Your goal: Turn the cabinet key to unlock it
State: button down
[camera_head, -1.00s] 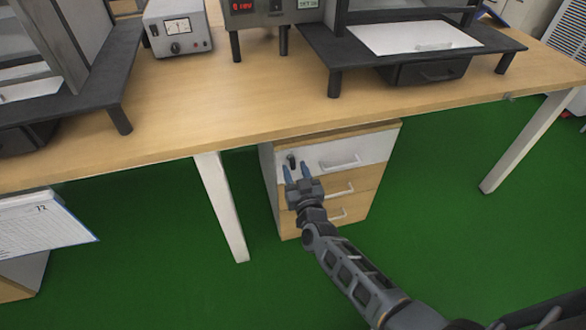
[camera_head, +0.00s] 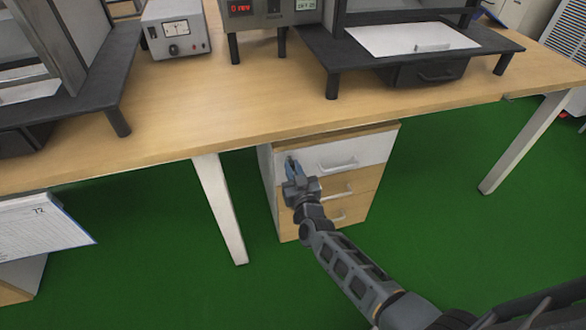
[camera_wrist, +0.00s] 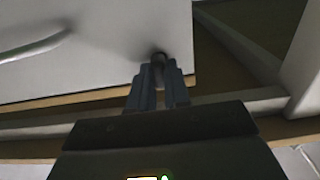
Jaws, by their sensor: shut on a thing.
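The cabinet (camera_head: 375,158) is a small drawer unit under the desk, with a white top drawer and wood-coloured lower drawers. My gripper (camera_head: 292,166) is at the upper left of the white top drawer front. In the wrist view, the dark round end of the key (camera_wrist: 159,57) shows between the fingertips of my gripper (camera_wrist: 158,75), close to the drawer front (camera_wrist: 100,60). The way the key is turned cannot be made out. The top drawer is closed.
The desk top (camera_head: 240,110) overhangs the cabinet. A white desk leg (camera_head: 220,210) stands left of it. The white drawer handle (camera_head: 338,165) is right of my gripper. Meters and black shelves stand on the desk. Green floor is free around the cabinet.

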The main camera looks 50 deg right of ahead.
jog(key=shift+m, duration=0.3)
jog(key=m+b, duration=0.1)
jog(key=m, duration=0.2)
jog(key=shift+d+m+b, duration=0.1)
jog(key=shift+m+b, duration=0.2)
jog(key=m+b, duration=0.1)
jog(key=m, duration=0.3)
jog(key=shift+m+b, duration=0.3)
jog(key=shift+m, duration=0.1)
jog(key=m+b, duration=0.1)
jog(key=m, duration=0.3)
jog(key=shift+d+b, duration=0.1)
jog(key=shift+b, duration=0.25)
jog(key=shift+m+b, duration=0.8)
jog(key=shift+m, duration=1.7)
jog(key=shift+d, duration=0.1)
jog(key=c, duration=1.1)
grip_release()
jog(key=shift+f, duration=0.1)
